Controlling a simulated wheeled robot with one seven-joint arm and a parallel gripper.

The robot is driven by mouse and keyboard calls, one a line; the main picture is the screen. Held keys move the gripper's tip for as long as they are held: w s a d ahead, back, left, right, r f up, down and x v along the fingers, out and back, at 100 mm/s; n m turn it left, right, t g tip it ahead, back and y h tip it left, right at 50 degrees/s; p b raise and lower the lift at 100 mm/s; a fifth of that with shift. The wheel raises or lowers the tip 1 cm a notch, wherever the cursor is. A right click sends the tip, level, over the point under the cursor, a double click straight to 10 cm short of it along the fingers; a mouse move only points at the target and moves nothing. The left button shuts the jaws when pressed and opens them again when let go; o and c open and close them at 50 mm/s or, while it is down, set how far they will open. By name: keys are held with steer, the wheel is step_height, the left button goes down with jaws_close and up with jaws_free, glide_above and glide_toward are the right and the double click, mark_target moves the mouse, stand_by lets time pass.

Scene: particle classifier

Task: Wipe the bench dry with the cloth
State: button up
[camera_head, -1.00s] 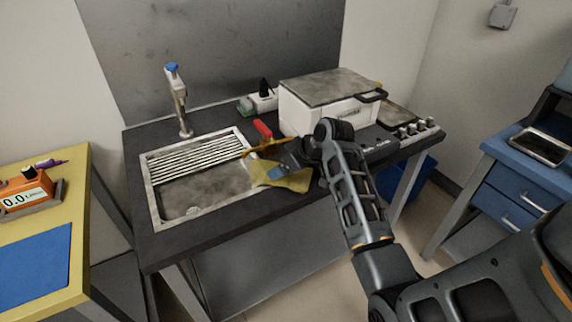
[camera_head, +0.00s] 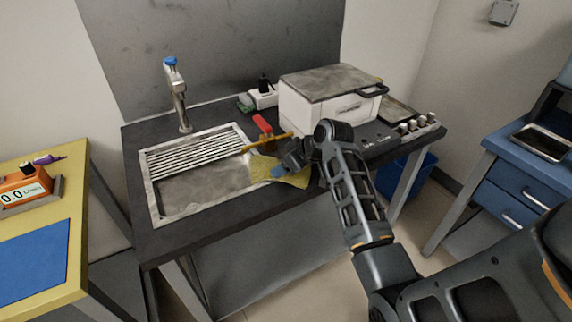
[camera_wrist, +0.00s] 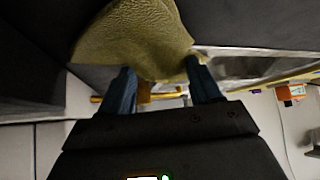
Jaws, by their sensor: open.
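The yellow cloth (camera_head: 293,179) lies crumpled across the sink's right rim and the dark bench top (camera_head: 225,212). In the wrist view the cloth (camera_wrist: 130,38) fills the upper middle, just beyond my fingertips. My gripper (camera_head: 279,170) is at the cloth, with its two blue fingers spread apart. In the wrist view my gripper (camera_wrist: 163,76) is open, and the cloth's near edge reaches close to both fingertips. I cannot tell whether the fingers touch it. My arm hides part of the bench right of the cloth.
The sink (camera_head: 190,190) with a slatted rack and tap (camera_head: 177,95) is on the left. A red-handled item (camera_head: 262,124) and a yellow bar (camera_head: 268,142) are just behind my gripper. A white lidded box (camera_head: 330,103) stands behind. The front left bench strip is clear.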

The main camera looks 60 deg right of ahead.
steer(key=shift+a+f, duration=0.1)
steer(key=shift+f, duration=0.05)
jaws_close()
stand_by(0.6)
steer(key=shift+s+r+p, duration=0.1)
steer(key=shift+r+p, duration=0.2)
